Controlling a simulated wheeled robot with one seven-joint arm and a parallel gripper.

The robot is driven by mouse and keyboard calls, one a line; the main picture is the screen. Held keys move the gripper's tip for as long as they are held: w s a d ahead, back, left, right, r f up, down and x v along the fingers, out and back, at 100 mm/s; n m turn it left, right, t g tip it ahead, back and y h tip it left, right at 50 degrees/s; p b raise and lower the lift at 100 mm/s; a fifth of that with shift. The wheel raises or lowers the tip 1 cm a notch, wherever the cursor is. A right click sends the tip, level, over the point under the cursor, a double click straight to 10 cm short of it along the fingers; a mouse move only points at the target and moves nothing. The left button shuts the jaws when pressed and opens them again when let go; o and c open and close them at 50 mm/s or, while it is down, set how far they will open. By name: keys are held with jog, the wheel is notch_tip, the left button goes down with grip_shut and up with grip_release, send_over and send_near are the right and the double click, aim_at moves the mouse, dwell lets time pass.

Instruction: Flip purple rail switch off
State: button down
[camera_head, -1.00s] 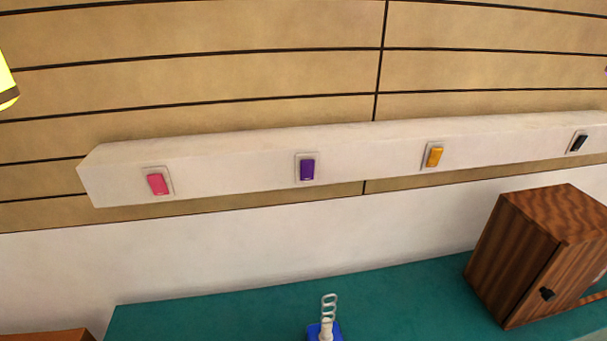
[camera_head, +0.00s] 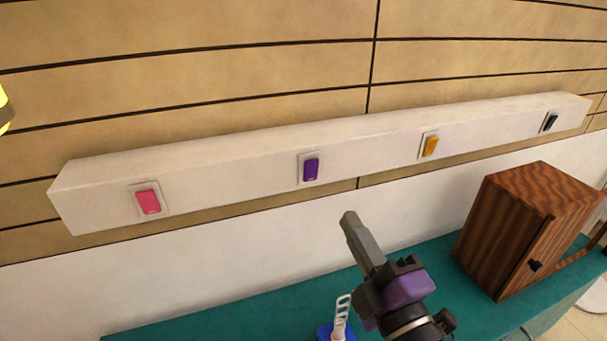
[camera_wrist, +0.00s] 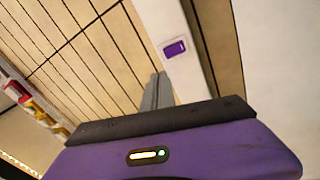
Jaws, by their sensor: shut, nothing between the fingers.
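The purple rail switch (camera_head: 311,169) sits on a pale plate on the front face of a long white rail (camera_head: 240,165) on the wall. It is second from the left, and it also shows in the wrist view (camera_wrist: 175,48), beyond the fingertips. My gripper (camera_head: 348,218) is shut and empty. Its tip is below and a little right of the purple switch in the head view, apart from the rail. In the wrist view the closed fingers (camera_wrist: 157,88) point up toward the rail, left of and below the switch.
A pink switch (camera_head: 148,201) is to the left on the rail; an orange one (camera_head: 430,146) and a black one (camera_head: 550,122) are to the right. Below is a teal counter (camera_head: 230,318) with a wooden cabinet (camera_head: 520,225) and a white-handled object in a blue base (camera_head: 341,318).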

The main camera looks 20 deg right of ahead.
aim_at(312, 166)
jog(key=shift+w+f+n+g, duration=0.2)
jog(key=shift+f+n+g, duration=0.2)
jog(key=shift+f+n, duration=0.6)
jog(key=shift+r, duration=0.25)
jog(key=w+p, duration=0.1)
jog(key=w, duration=0.3)
jog(key=w+r, duration=0.1)
jog(key=w, duration=0.4)
jog(key=w+r+p, duration=0.1)
jog(key=w, duration=0.3)
jog(key=shift+w+p, duration=0.35)
jog(key=shift+w, duration=0.05)
jog(key=shift+r, duration=0.1)
jog(key=shift+w+r+p, duration=0.15)
jog(key=shift+r+p, duration=0.15)
jog(key=shift+p, duration=0.55)
jog(key=shift+f+g, duration=0.2)
jog(key=shift+g, duration=0.1)
